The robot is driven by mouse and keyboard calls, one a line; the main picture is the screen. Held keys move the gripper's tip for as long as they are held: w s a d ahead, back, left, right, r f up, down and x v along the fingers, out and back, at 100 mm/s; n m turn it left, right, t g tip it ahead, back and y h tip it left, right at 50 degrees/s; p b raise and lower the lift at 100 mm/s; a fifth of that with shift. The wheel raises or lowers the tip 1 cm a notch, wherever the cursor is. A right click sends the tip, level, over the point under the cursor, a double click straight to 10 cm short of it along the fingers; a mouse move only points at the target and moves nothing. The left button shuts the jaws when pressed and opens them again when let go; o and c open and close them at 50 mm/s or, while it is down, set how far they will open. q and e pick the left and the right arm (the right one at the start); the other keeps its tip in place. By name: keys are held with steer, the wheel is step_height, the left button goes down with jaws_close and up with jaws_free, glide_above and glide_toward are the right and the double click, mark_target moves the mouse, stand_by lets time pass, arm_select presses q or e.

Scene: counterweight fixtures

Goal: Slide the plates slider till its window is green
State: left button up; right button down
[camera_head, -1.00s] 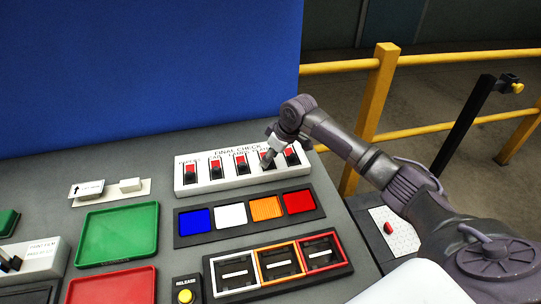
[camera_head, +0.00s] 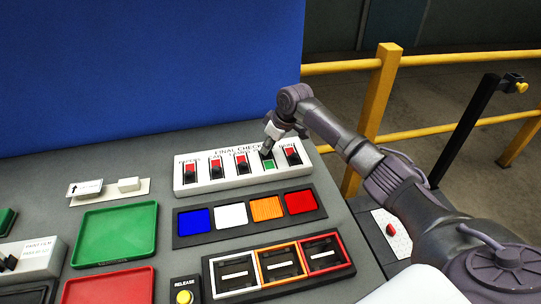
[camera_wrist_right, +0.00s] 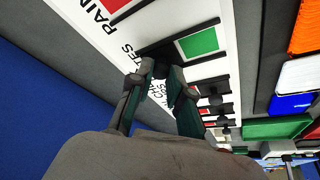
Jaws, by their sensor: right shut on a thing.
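The white FINAL CHECK panel (camera_head: 203,185) carries a row of sliders with small windows. My right gripper (camera_head: 268,151) is at the fourth slider from the left. In the right wrist view its fingers (camera_wrist_right: 161,74) are shut on the dark slider knob, which is mostly hidden between them. Lettering ending in "TES" shows beside it, matching the plates slider. The plates window (camera_head: 269,165) is green, and it also shows green in the right wrist view (camera_wrist_right: 198,43). The knob is at the far end of its slot. The other windows are red. My left gripper is not in view.
Blue, white, orange and red squares (camera_head: 267,209) lie in front of the panel. Nearer are framed slots (camera_head: 281,263) and a yellow RELEASE button (camera_head: 184,297). Green (camera_head: 117,232) and red trays lie left. A blue board (camera_head: 150,65) stands behind; yellow rails are right.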

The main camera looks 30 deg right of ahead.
steer(key=shift+w+r, duration=0.1)
steer(key=shift+d, duration=0.1)
steer(key=c, duration=1.2)
jaws_free()
steer(key=shift+w, duration=0.1)
steer(key=shift+o, duration=0.7)
steer(key=shift+w, duration=0.1)
steer(key=v, duration=1.1)
steer(key=shift+s+r, duration=0.2)
steer(key=shift+r, duration=0.1)
steer(key=shift+d, duration=0.1)
